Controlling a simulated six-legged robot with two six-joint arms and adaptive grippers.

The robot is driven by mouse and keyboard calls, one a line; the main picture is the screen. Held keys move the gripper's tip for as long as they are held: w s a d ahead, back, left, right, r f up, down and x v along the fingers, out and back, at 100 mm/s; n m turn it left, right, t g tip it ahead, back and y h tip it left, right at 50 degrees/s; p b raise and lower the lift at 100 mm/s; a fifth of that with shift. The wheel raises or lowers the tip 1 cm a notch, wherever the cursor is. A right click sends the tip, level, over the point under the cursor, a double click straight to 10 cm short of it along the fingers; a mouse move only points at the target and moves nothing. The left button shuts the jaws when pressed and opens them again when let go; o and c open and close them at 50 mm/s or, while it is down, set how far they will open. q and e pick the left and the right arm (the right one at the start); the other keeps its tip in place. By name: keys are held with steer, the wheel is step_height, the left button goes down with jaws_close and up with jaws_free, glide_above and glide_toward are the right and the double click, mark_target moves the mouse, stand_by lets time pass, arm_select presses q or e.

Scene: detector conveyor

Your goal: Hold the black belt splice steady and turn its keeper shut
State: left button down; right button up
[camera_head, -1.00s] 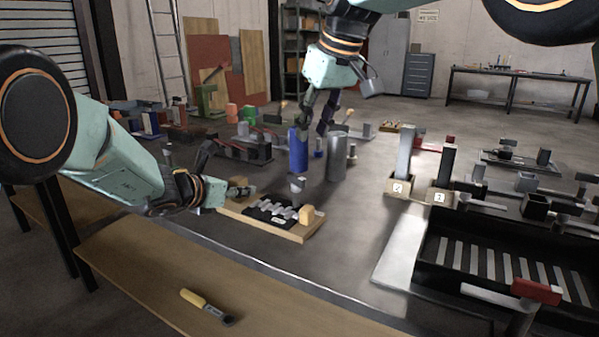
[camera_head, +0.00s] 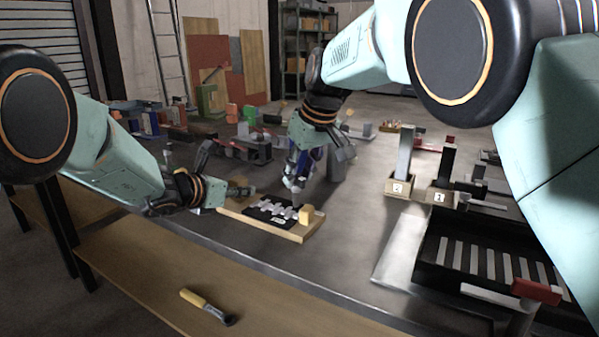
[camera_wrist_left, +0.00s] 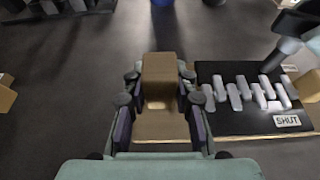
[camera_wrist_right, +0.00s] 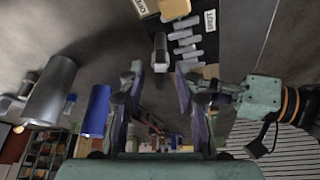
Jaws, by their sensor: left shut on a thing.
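The black belt splice (camera_head: 257,213), with its grey interlocking strips, lies on a wooden board (camera_head: 287,234) with a block at each end. It also shows in the left wrist view (camera_wrist_left: 225,124), with a SHUT label (camera_wrist_left: 287,121). My left gripper (camera_wrist_left: 159,78) is shut on the board's near-left wooden block (camera_wrist_left: 162,68). My right gripper (camera_head: 294,184) points down over the far side of the splice. In the right wrist view it (camera_wrist_right: 159,72) is open, its fingers apart on either side of the grey upright keeper (camera_wrist_right: 160,48). Whether they touch the keeper is unclear.
A blue cylinder (camera_wrist_right: 97,110) and a grey cylinder (camera_wrist_right: 50,90) stand close to my right gripper. Two labelled posts (camera_head: 403,155) and a black slatted tray (camera_head: 430,250) are to the right. A yellow-handled tool (camera_head: 195,298) lies on the front bench.

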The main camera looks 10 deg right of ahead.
jaws_close()
stand_by(0.3)
stand_by(0.4)
steer(key=shift+s+a+m+h, duration=0.15)
steer(key=shift+m+h, duration=0.45)
steer(key=shift+m, duration=1)
jaws_free()
